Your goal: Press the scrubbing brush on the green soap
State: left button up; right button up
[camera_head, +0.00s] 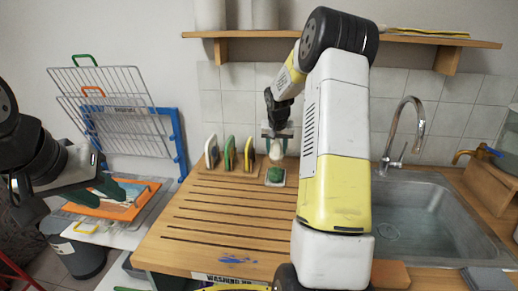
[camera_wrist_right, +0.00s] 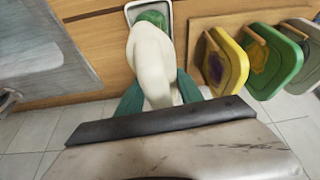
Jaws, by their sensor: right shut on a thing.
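The green soap (camera_head: 275,174) lies in a small pale dish (camera_head: 268,184) at the back of the wooden counter; both also show at the top of the right wrist view, the soap (camera_wrist_right: 152,18) partly behind the brush. My right gripper (camera_head: 277,137) is shut on the cream scrubbing brush (camera_wrist_right: 150,58), its green fingers on either side. The brush (camera_head: 276,152) points down just above or at the soap; I cannot tell whether they touch. My left gripper (camera_head: 112,190) is open and empty at the left, over an orange board.
Several coloured boards (camera_head: 229,153) stand upright just left of the soap. A steel sink (camera_head: 430,225) with a tap (camera_head: 405,130) is to the right. A wire rack (camera_head: 105,90) stands at the left. The slatted counter (camera_head: 215,215) in front is clear.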

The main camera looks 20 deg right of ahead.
aim_at(276, 170)
jog(key=shift+f, duration=2.5)
jog(key=shift+f, duration=0.55)
jog(key=shift+r, duration=3.55)
